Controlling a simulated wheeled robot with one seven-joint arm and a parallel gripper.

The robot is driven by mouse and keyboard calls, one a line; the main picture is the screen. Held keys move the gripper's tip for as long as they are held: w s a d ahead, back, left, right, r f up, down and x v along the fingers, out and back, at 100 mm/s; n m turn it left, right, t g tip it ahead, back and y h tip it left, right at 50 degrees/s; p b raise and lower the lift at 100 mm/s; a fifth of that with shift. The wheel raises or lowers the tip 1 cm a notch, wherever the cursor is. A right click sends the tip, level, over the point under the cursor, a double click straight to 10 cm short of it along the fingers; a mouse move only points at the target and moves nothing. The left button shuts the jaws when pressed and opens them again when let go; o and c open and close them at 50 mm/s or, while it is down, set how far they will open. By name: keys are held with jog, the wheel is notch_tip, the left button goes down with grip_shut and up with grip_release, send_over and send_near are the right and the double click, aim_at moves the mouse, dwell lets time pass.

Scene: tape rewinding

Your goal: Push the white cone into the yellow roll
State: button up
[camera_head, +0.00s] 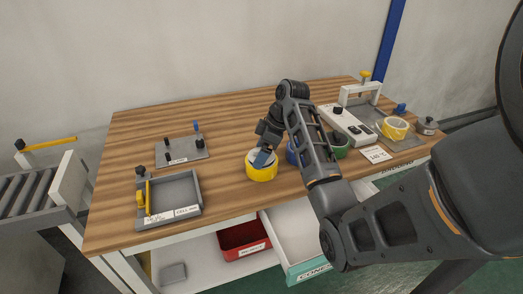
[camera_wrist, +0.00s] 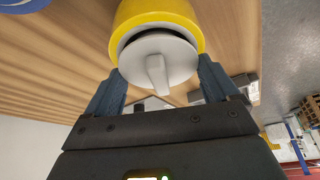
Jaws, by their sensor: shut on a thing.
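The yellow roll (camera_head: 262,174) stands on the wooden table, near its front edge. It also shows at the top of the wrist view (camera_wrist: 188,12). The white cone (camera_wrist: 178,48) is at the mouth of the roll, its round flange and raised grip facing my wrist camera. A dark gap shows between flange and roll rim; how deep the cone sits is hidden. In the head view, a bit of white (camera_head: 253,155) shows at the roll's top. My gripper (camera_wrist: 160,78) is shut on the white cone, one blue finger on each side of its flange.
A blue roll (camera_head: 291,155) is partly behind my arm, with a green roll (camera_head: 341,150) right of it. A white machine (camera_head: 346,124) and another yellow roll (camera_head: 394,130) are at right. A grey tray (camera_head: 181,188) and pegged plate (camera_head: 185,152) are at left. An open drawer (camera_head: 292,228) lies below.

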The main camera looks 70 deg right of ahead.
jog(key=shift+f, duration=0.3)
jog(key=o, duration=0.6)
jog(key=shift+s, duration=0.1)
jog(key=shift+o, duration=0.9)
jog(key=shift+f, duration=0.1)
jog(key=shift+a+f, duration=0.1)
jog(key=shift+c, duration=0.4)
jog(key=shift+o, duration=0.4)
jog(key=shift+r+p, duration=3.5)
jog(key=shift+r, duration=0.35)
jog(key=shift+f, duration=0.1)
